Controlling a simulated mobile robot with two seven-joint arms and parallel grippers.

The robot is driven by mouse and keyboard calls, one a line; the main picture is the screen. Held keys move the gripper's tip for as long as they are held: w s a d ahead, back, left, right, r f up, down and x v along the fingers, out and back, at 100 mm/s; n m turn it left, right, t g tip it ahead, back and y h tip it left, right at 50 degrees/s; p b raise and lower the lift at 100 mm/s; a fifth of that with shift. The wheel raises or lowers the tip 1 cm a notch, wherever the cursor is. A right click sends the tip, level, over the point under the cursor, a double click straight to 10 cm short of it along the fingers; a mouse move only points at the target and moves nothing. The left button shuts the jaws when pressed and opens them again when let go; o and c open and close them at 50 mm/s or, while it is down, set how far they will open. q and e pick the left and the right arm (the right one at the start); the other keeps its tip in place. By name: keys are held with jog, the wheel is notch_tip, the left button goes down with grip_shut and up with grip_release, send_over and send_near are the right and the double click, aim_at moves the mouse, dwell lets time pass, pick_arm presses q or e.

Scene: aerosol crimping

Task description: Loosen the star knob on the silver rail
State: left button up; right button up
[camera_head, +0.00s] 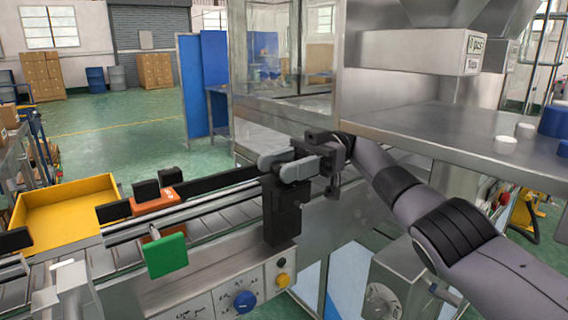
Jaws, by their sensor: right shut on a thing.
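My right gripper (274,168) comes in from the right, its two grey fingers closed at the top of a black bracket block (283,212). The block stands at the right end of the silver rail (205,208). The star knob is not plainly visible; the fingers hide what they grip at the top of the block, which appears to be the knob. I cannot tell whether it is turned. My left gripper cannot be made out.
An orange block (158,200) and a green plate (166,255) sit along the conveyor, left of the gripper. A yellow tray (68,212) is at far left. A control panel with a blue knob (245,301) is below. A steel shelf (440,128) overhangs my right arm.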

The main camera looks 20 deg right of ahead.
jog(key=shift+f, duration=0.1)
dwell(0.3)
jog(key=o, duration=0.9)
jog(key=shift+o, duration=0.2)
